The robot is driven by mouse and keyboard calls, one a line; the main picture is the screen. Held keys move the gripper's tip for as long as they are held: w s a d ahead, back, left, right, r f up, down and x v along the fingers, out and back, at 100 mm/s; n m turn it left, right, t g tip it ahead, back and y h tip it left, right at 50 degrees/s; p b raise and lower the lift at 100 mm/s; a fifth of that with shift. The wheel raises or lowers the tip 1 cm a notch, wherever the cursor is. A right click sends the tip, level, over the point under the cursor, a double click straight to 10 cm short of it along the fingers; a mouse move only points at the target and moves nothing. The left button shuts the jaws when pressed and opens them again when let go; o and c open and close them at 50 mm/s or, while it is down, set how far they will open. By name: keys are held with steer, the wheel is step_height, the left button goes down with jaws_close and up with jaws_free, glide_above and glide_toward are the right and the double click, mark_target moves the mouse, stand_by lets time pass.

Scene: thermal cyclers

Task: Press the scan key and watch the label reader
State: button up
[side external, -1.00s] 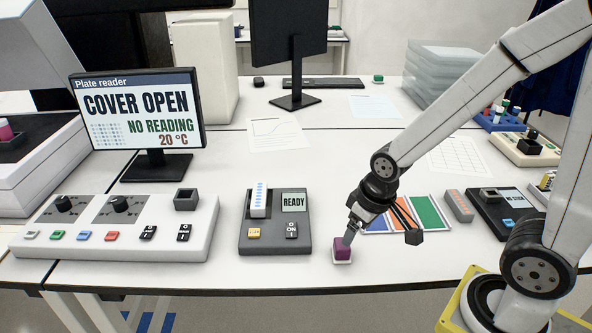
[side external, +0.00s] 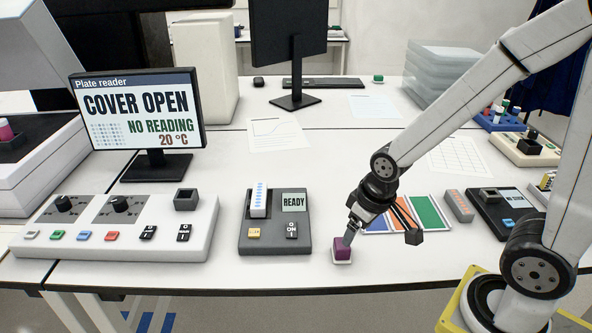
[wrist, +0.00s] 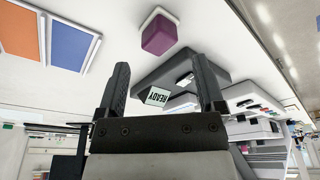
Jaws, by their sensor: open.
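A dark grey device (side external: 275,235) with a small screen reading READY (side external: 293,202) sits at the front middle of the table. It carries a yellow key (side external: 254,233), a rocker switch (side external: 291,229) and an upright pale strip (side external: 259,199) with blue marks. No part is legibly named as label reader or scan key. My gripper (side external: 380,236) is open and empty, right of this device and low over the table. In the wrist view its two fingers (wrist: 160,66) stand apart, with the READY screen (wrist: 157,96) between them. One finger overlaps the purple block (side external: 342,248) in the side view; contact is unclear.
The purple block (wrist: 159,36) sits on a white base near the front edge. Colored cards (side external: 424,212) lie behind my gripper. A white control panel (side external: 120,228) stands left; the plate reader monitor (side external: 140,110) reads COVER OPEN, NO READING. Another dark device (side external: 497,212) stands right.

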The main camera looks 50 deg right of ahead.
jaws_close()
stand_by(1.6)
